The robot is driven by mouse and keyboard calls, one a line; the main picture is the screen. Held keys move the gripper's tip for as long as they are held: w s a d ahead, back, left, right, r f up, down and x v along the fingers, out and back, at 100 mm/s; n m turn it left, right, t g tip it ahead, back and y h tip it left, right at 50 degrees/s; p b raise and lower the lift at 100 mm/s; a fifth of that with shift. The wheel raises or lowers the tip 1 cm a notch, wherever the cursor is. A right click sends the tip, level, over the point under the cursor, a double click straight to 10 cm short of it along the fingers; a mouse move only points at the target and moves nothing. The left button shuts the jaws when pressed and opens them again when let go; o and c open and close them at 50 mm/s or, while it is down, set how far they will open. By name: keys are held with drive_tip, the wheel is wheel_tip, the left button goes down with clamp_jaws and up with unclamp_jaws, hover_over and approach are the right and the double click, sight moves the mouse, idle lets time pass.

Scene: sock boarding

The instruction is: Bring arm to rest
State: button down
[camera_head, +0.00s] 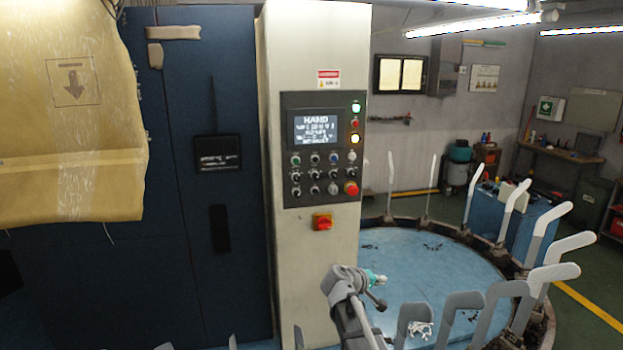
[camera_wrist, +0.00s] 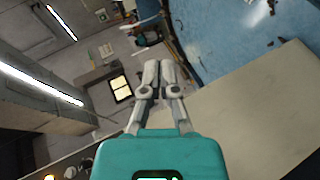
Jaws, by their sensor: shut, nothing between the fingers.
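My gripper (camera_wrist: 160,75) is shut in the wrist view, its two grey fingers together with nothing between them. In the head view my arm rises from the bottom edge, in front of the blue round table (camera_head: 440,268). The gripper end (camera_head: 381,280) is small there, to the right of the arm's upper joint. It looks clear of the control cabinet (camera_head: 314,262) and of the boards.
Upright grey sock boards (camera_head: 540,236) ring the blue table, several close to my arm at the front. A control panel (camera_head: 322,148) is on the cream cabinet. A white crumpled thing (camera_head: 420,329) lies behind a front board.

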drive_tip(key=s+a+f+m+g+y+b, duration=0.1)
drive_tip(key=s+f+y, duration=0.4)
drive_tip(key=s, duration=0.7)
drive_tip(key=s+a+f+m+g+y+b, duration=0.2)
drive_tip(key=s+f+m+g+y+b, duration=0.1)
drive_tip(key=s+f, duration=0.7)
drive_tip(key=s+m+g+y, duration=0.1)
drive_tip(key=g+y, duration=0.1)
drive_tip(key=g, duration=0.1)
drive_tip(key=shift+s+a+f+g+y, duration=0.15)
drive_tip(key=shift+s+f+g+y, duration=0.15)
drive_tip(key=shift+s+y, duration=0.1)
